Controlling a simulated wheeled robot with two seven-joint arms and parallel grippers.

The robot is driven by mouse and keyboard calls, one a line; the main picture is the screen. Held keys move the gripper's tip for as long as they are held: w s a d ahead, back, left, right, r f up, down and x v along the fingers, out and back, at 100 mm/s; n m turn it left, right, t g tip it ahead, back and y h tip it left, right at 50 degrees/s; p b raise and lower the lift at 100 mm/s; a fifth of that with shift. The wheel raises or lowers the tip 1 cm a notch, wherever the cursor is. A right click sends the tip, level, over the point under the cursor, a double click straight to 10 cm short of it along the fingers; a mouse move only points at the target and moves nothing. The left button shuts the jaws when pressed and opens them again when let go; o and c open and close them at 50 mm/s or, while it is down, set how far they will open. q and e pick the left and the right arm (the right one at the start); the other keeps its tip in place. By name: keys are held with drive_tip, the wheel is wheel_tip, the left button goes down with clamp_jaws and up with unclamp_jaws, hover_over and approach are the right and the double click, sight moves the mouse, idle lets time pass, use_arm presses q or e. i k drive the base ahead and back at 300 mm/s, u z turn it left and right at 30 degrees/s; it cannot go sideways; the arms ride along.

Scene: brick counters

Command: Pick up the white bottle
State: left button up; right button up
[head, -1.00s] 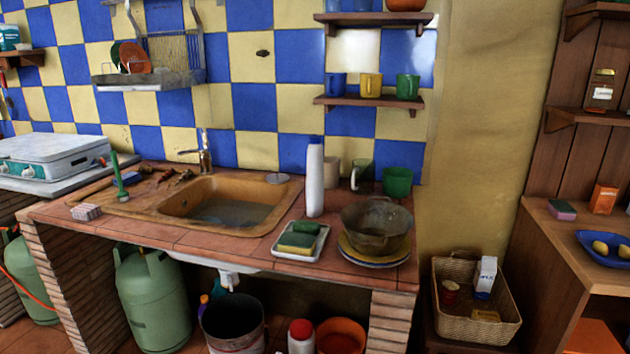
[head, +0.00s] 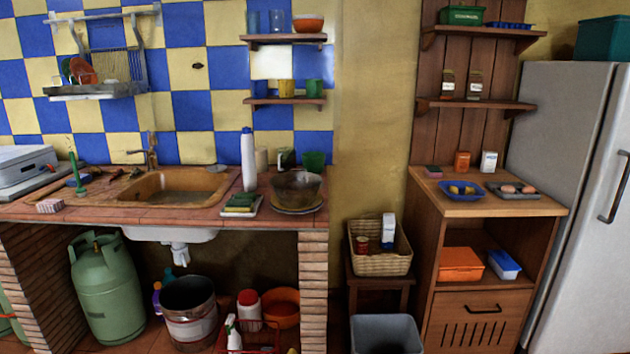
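A tall white bottle (head: 248,160) with a blue cap stands upright on the brick counter (head: 150,213), just right of the sink. A tray with green sponges (head: 240,203) lies in front of its base. A bowl on stacked plates (head: 296,188) stands to its right, and a light mug (head: 261,158) is just behind it. Below the counter are a white container with a red cap (head: 248,308) and a white spray bottle (head: 232,331). Neither of my grippers shows in the head view.
The sink (head: 180,190) is left of the bottle. A green gas cylinder (head: 106,290) and a bucket (head: 190,305) stand under the counter. A basket (head: 372,262), a grey bin (head: 387,334), a wooden cabinet (head: 425,235) and a fridge (head: 565,125) are to the right.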

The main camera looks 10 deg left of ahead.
sight(248, 156)
drive_tip(key=u, duration=1.2)
drive_tip(key=i, duration=0.9)
drive_tip(key=z, duration=0.05)
